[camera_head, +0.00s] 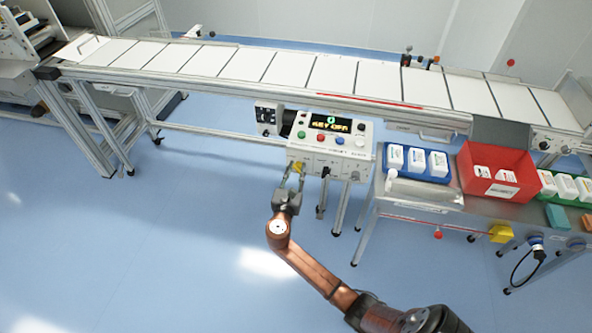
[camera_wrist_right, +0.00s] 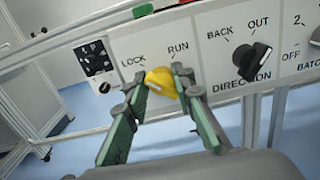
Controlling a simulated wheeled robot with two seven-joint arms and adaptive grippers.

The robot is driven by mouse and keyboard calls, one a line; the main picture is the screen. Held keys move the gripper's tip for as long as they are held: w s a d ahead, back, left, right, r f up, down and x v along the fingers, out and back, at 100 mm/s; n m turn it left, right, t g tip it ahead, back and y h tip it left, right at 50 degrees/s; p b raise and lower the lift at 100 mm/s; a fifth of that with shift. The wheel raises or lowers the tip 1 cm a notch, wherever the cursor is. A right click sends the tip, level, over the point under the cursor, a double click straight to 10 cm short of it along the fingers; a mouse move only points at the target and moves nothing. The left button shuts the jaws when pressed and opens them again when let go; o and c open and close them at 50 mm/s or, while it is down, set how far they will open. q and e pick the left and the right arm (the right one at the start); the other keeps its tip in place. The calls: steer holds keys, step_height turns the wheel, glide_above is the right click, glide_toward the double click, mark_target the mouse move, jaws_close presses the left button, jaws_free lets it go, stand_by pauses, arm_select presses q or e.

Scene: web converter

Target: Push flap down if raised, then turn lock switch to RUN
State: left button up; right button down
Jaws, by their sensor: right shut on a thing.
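The yellow lock switch (camera_wrist_right: 163,82) sits on the front of the white control box (camera_head: 330,157), below the words LOCK and RUN. Its pointer direction is not clear. My right gripper (camera_wrist_right: 160,88) is shut on the switch, one green-lined finger on each side. In the head view my right gripper (camera_head: 295,172) reaches up to the box's lower left, at the yellow switch (camera_head: 299,167). The box's display (camera_head: 331,124) reads KEY OFF. A grey plate (camera_head: 500,131) stands at the conveyor's right front; I cannot tell whether it is the flap. My left gripper is not in view.
A black DIRECTION knob (camera_wrist_right: 255,56) is right of the switch. A conveyor (camera_head: 310,70) with white panels runs behind the box. A side table at right carries a blue tray (camera_head: 388,165), a red bin (camera_head: 478,153) and a green tray (camera_head: 548,193). The floor at left is clear.

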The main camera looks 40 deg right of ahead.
steer(key=shift+d, duration=0.1)
steer(key=shift+s+m, duration=0.1)
steer(key=shift+m, duration=1)
steer(key=shift+f+m, duration=0.1)
steer(key=shift+m, duration=1.7)
steer(key=shift+s+d+f+m, duration=0.1)
steer(key=shift+m, duration=0.4)
steer(key=m+b, duration=0.1)
steer(key=m, duration=0.2)
steer(key=shift+f+m, duration=0.1)
steer(key=shift+m, duration=0.2)
steer(key=m+b, duration=0.3)
steer(key=m, duration=0.3)
steer(key=shift+f, duration=0.15)
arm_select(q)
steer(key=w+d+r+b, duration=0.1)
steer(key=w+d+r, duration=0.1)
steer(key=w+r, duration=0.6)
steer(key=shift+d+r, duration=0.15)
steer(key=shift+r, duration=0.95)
arm_select(e)
steer(key=shift+m, duration=0.9)
